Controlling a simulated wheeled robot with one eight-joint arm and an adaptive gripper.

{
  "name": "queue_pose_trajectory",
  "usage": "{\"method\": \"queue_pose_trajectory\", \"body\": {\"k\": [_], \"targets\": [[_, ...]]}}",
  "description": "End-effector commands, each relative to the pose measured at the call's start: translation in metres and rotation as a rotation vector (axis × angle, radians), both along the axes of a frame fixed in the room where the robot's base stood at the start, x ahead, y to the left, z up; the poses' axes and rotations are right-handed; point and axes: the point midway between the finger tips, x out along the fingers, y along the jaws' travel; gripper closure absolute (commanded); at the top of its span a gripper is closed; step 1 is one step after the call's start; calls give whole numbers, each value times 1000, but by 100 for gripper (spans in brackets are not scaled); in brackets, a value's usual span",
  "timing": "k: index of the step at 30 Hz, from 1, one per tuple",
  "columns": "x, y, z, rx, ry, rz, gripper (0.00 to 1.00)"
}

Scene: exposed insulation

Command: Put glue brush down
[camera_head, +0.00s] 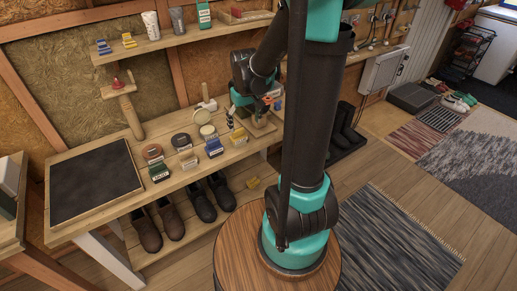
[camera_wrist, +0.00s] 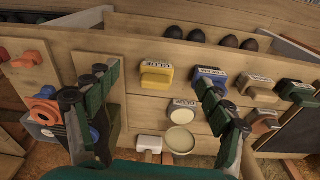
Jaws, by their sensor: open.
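The glue brush (camera_wrist: 155,76) has a yellow block with a white top marked GLUE. It rests on the wooden bench (camera_wrist: 140,106) near the edge on the shoe side. In the head view, the glue brush (camera_head: 240,137) stands at the right end of a row of brushes, just below my gripper (camera_head: 252,108). In the wrist view, my gripper (camera_wrist: 155,92) is open, with its fingers spread to either side and apart from the brush. Nothing is held between them. Its fingers are partly hidden in the head view.
A blue cream brush (camera_wrist: 207,77), a beige brush (camera_wrist: 257,85) and a dark green brush (camera_wrist: 298,92) stand beside it. Round tins (camera_wrist: 181,140) lie close by. A board with orange-red parts (camera_wrist: 26,60) is at the left. A dark mat (camera_head: 95,182) covers the bench's left end.

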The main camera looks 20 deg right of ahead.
Motion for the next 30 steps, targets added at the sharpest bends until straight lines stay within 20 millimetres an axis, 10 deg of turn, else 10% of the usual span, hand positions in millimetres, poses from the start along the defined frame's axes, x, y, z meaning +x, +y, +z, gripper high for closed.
{"method": "queue_pose_trajectory", "body": {"k": [13, 30], "targets": [[-134, -22, -24, 40, -218, -185, 20], [-154, -24, -33, 49, -257, -217, 20]]}}
